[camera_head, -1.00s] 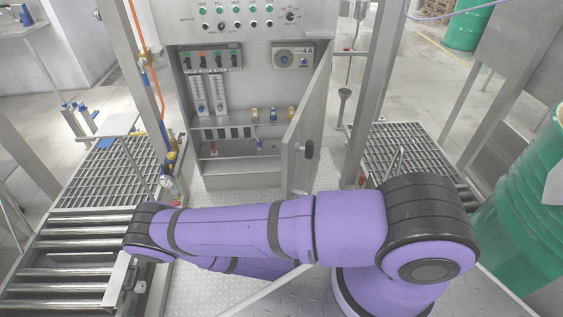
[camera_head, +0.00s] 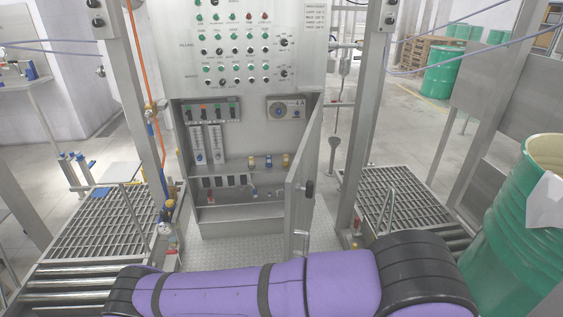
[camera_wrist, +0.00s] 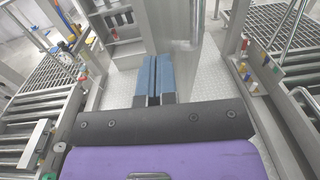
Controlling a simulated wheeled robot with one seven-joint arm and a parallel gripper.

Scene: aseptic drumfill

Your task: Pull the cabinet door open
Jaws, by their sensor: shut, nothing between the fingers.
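The steel cabinet (camera_head: 245,218) stands in the middle of the head view with its lower compartment exposed. Its door (camera_head: 301,165) is hinged on the right and stands wide open, swung out toward me, with a dark round knob (camera_head: 308,188) on its face. In the wrist view, my gripper (camera_wrist: 153,62) shows as two blue fingers lying side by side, shut and empty, pointing toward the cabinet's lower part (camera_wrist: 122,50). The gripper is not visible in the head view, where my purple arm crosses the bottom.
Roller conveyors with gratings stand on the left (camera_head: 95,220) and right (camera_head: 405,195). Steel posts (camera_head: 365,120) flank the cabinet. A green drum (camera_head: 510,240) is at the right. Chequered floor plate (camera_head: 250,248) lies clear before the cabinet.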

